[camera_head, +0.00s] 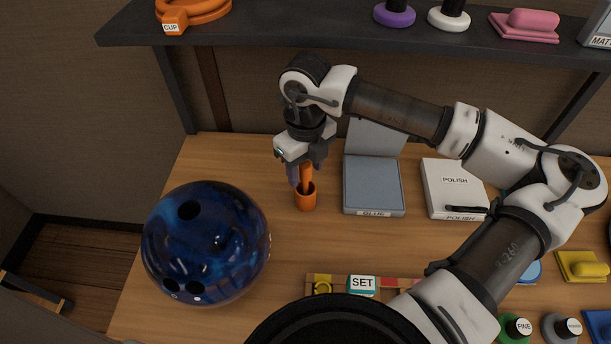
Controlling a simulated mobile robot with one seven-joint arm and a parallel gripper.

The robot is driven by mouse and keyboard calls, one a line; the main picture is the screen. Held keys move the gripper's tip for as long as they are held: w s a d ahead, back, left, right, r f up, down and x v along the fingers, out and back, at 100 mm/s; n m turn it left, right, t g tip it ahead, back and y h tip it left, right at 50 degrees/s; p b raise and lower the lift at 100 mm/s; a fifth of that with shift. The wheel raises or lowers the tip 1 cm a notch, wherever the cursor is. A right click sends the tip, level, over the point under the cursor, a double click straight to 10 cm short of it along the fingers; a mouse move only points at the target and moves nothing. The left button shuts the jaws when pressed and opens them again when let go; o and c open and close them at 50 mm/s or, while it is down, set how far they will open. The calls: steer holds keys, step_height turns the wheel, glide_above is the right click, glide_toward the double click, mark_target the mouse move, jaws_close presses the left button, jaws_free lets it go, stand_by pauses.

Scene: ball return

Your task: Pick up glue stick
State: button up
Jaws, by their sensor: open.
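An orange stick-like object (305,177), which looks like the glue stick, stands upright in a small orange cup (306,200) on the wooden table. My gripper (306,176) points down right over the cup, its fingers around or beside the upper part of the stick. The fingers are open; whether either one touches the stick cannot be told from this view. A dark purplish finger shows at the left of the stick. The stick's lower end is hidden inside the cup, and its top is hidden by my gripper.
A blue bowling ball (206,243) sits left of the cup. A grey open case (373,186) and a white polish box (453,188) stand to the right. A dark shelf (330,38) runs above the table behind my arm. A "SET" block (362,285) lies in front.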

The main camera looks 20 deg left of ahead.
steer(key=shift+c, duration=0.2)
jaws_close()
